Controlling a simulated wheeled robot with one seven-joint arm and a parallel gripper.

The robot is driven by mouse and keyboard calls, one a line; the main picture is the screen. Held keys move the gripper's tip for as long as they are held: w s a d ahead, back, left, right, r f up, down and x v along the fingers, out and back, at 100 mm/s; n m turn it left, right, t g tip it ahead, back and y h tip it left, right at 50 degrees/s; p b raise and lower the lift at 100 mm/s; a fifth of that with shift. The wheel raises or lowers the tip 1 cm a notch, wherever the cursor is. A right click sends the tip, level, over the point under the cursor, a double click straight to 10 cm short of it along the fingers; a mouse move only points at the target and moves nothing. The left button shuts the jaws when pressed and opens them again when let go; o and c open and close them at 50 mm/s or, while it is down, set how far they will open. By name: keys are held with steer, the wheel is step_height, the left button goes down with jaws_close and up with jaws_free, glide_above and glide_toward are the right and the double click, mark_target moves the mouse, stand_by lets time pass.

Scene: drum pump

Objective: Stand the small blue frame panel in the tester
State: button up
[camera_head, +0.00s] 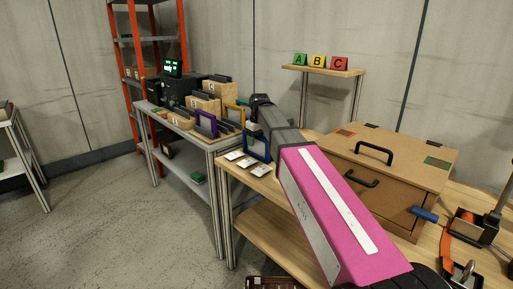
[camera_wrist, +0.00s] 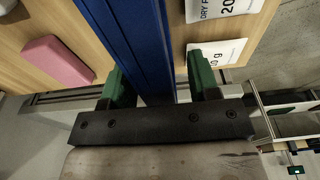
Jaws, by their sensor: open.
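The blue frame panel (camera_head: 257,149) stands upright near the left end of the wooden workbench, partly hidden behind my arm. In the wrist view, one of its blue bars (camera_wrist: 137,45) runs between the two green fingers of my gripper (camera_wrist: 160,82). My gripper is open around that bar, with a visible gap to the right finger; the left finger is very close, and I cannot tell whether it touches. In the head view the fingers are not clearly seen. A black unit with a lit green screen (camera_head: 172,68) on the far table may be the tester.
A purple frame (camera_head: 206,124) and a yellow-orange frame (camera_head: 234,112) stand among cardboard boxes (camera_head: 204,103) on the far table. A pink block (camera_wrist: 57,62) lies on the wood. A wooden case (camera_head: 386,165) stands right of my arm.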

jaws_close()
steer(key=shift+r, duration=0.1)
